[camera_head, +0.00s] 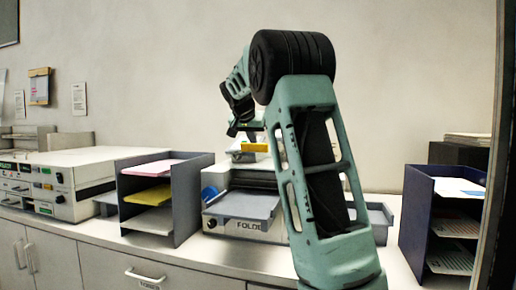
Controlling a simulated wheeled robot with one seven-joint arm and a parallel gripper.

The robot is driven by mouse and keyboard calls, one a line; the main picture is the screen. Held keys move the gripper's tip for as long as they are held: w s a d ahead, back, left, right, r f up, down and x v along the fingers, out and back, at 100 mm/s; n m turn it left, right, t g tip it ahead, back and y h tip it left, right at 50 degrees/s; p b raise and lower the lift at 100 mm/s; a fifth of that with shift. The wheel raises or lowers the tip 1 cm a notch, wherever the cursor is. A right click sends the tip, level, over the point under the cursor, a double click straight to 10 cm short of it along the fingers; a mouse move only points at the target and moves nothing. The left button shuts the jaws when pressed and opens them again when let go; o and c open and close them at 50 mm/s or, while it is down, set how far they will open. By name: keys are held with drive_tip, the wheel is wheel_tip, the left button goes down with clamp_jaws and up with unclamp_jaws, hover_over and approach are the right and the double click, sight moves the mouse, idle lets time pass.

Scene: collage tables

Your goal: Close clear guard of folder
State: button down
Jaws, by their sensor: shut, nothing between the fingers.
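The folder (222,222) is a light grey machine on the counter, with "FOLDE" readable on its front before my arm cuts the label off. A grey tray (245,205) juts from its front, and a blue round part shows at its left side. I cannot make out the clear guard; my arm hides the folder's right part. My gripper (244,131) is small and dark in this view. It is shut and empty, above the back of the folder and in line with a yellow-topped part.
A grey shelf tray (190,205) with pink, yellow and white paper stands left of the folder. A white machine (60,180) with knobs is farther left. A dark blue paper rack (415,225) stands at the right. A doorway-like edge borders the far right.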

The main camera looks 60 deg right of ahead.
sight(252, 155)
drive_tip(key=shift+s+a+f+t+h+b, duration=0.25)
drive_tip(key=shift+a+f+h+b, duration=0.75)
drive_tip(key=shift+b, duration=2.85)
drive_tip(key=shift+s+a+f+t+h+b, duration=0.2)
drive_tip(key=shift+a+f+h+b, duration=0.75)
drive_tip(key=shift+b, duration=2.9)
drive_tip(key=a+f+b, duration=0.1)
drive_tip(key=f+b, duration=0.1)
drive_tip(key=b, duration=0.4)
drive_tip(key=a+f+h+b, duration=0.1)
drive_tip(key=f+b, duration=0.1)
drive_tip(key=b, duration=0.5)
drive_tip(key=s+f+t+h+b, duration=0.1)
drive_tip(key=f+b, duration=0.1)
drive_tip(key=b, duration=0.5)
drive_tip(key=shift+a+f+h, duration=0.25)
drive_tip(key=shift+a+f, duration=0.1)
drive_tip(key=shift+a, duration=0.05)
drive_tip(key=shift+f, duration=0.1)
